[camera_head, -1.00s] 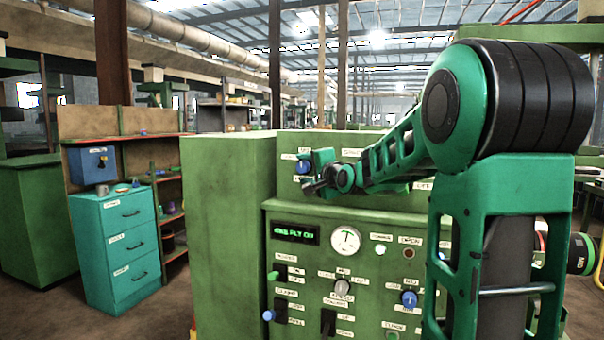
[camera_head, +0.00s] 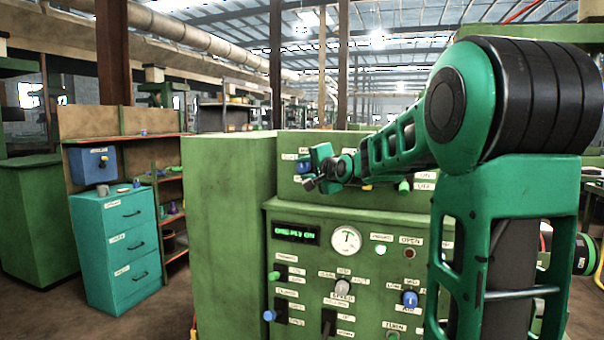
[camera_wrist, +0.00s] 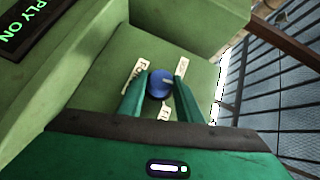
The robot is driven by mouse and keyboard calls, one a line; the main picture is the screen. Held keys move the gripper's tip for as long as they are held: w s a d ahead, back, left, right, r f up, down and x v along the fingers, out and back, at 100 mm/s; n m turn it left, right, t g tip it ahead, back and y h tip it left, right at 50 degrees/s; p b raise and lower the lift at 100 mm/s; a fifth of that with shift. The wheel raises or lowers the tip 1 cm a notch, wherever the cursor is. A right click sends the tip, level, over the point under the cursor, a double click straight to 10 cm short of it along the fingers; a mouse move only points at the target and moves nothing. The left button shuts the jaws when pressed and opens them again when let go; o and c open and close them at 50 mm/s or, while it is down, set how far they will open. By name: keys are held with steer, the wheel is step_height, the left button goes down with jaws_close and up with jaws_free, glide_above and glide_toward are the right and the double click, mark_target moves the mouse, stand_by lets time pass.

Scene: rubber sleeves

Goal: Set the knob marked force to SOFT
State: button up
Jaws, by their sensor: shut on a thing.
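A blue knob (camera_wrist: 159,84) with a pale pointer line sits on the upper part of the green control panel (camera_head: 225,230). White labels surround it in the wrist view; one (camera_wrist: 138,76) at its left seems to begin with "F", but the rest cannot be read. My gripper (camera_wrist: 160,92) has a finger on each side of the knob and is shut on it. In the head view my gripper (camera_head: 312,178) is at the upper panel and covers much of the knob. Whether this knob is marked force cannot be read.
Below are a lit "ONE PLY ON" display (camera_head: 296,234), a round gauge (camera_head: 346,240), a grey knob (camera_head: 343,287) and another blue knob (camera_head: 409,299). A teal drawer cabinet (camera_head: 115,250) stands at the left, with open floor before it.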

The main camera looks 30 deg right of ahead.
steer(key=n+g, duration=0.2)
steer(key=shift+a+r+g+h, duration=0.1)
steer(key=shift+r+g+h, duration=0.2)
steer(key=shift+g, duration=0.1)
steer(key=n+g+h, duration=0.1)
steer(key=n+g, duration=0.1)
steer(key=g, duration=0.1)
steer(key=shift+w+r, duration=0.1)
steer(key=shift+w, duration=0.05)
steer(key=shift+n, duration=0.3)
steer(key=o, duration=1)
steer(key=shift+o, duration=0.2)
steer(key=v, duration=1)
steer(key=shift+a+r, duration=0.3)
steer(key=shift+a, duration=0.05)
